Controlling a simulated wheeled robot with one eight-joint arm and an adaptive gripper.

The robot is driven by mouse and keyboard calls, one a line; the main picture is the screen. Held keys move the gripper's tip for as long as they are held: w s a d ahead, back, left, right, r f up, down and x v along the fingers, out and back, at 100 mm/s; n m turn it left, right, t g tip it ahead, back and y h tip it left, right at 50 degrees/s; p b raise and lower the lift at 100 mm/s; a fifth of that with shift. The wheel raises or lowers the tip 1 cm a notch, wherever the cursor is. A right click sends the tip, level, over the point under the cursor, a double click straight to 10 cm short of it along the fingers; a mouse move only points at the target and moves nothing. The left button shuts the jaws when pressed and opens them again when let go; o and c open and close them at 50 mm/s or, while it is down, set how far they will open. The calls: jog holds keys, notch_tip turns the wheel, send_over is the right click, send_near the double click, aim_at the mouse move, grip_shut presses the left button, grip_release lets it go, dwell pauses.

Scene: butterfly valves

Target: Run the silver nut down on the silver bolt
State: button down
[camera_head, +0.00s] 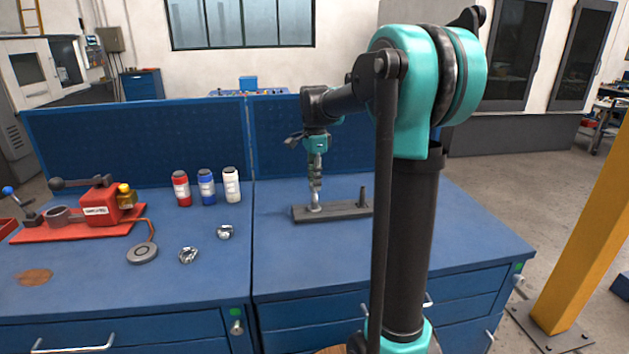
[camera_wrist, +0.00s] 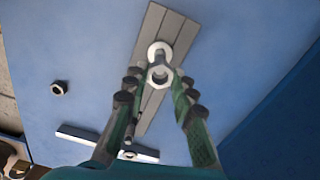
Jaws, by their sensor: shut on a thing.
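The silver bolt (camera_head: 314,207) stands upright near the left end of a dark base plate (camera_head: 335,212), its lower part and round foot showing below my gripper (camera_head: 315,184). In the wrist view, my gripper (camera_wrist: 160,76) points down over the grey plate (camera_wrist: 152,103). Its fingertips are shut on the silver nut (camera_wrist: 158,74), which lines up closely with the bolt's bright round foot (camera_wrist: 159,47). My fingers hide the bolt's upper part in the head view. I cannot tell how far the nut sits on the thread.
A dark post (camera_head: 362,196) stands on the plate's right part. Two loose silver pieces (camera_head: 188,255) (camera_head: 225,232) lie on the blue bench at left. Red, blue and white bottles (camera_head: 207,187) and a red fixture (camera_head: 98,208) stand further left.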

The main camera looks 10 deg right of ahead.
jog(key=shift+f, duration=0.75)
dwell(1.4)
jog(key=m, duration=1.2)
jog(key=c, duration=1.5)
grip_release()
